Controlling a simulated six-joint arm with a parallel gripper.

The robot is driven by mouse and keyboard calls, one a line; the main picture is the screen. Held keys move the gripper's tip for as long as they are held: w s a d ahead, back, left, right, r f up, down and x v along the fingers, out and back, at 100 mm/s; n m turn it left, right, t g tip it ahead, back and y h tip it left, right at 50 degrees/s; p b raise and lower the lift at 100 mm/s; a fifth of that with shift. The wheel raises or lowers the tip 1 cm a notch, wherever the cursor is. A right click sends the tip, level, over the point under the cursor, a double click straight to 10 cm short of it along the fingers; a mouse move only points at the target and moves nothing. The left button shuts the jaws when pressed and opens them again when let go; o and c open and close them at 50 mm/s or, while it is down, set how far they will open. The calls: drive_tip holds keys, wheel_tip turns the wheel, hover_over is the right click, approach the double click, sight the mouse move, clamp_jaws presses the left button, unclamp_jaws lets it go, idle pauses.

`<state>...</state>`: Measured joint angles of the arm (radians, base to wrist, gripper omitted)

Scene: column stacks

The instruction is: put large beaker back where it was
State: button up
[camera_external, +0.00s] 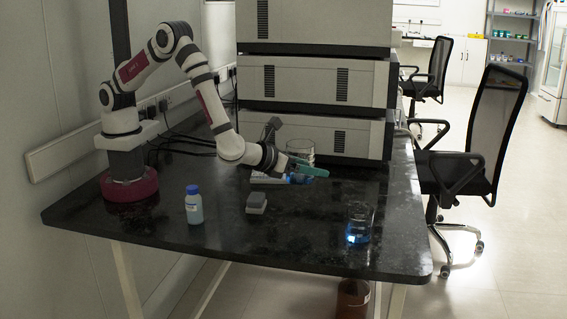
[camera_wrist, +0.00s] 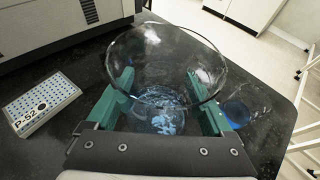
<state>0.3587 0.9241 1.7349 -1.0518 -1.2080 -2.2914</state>
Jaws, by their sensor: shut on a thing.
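The large beaker (camera_wrist: 165,98) is clear glass with a wide rim and some bluish liquid low inside. My gripper (camera_wrist: 165,100) has its green fingers on both sides of it, shut on its wall, and the beaker is upright or nearly so. In the external view the beaker (camera_external: 300,148) shows partly behind my gripper (camera_external: 306,170), in front of the stacked instruments. I cannot tell whether its base touches the bench. A second beaker with blue liquid (camera_external: 359,225) stands near the right front of the bench; it also shows in the wrist view (camera_wrist: 237,112).
A rack labelled P-S2 (camera_wrist: 42,103) lies left of the beaker, near the instrument stack (camera_external: 315,85). A small grey block (camera_external: 256,203) and a blue-capped bottle (camera_external: 194,206) stand on the black bench (camera_external: 290,245). The bench's front middle is clear.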

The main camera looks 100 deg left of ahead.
hover_over(325, 199)
wheel_tip(325, 199, down, 5)
drive_tip(key=shift+f, duration=0.1)
drive_tip(key=shift+a+f, duration=0.1)
drive_tip(key=shift+f, duration=1.95)
drive_tip(key=shift+f, duration=0.1)
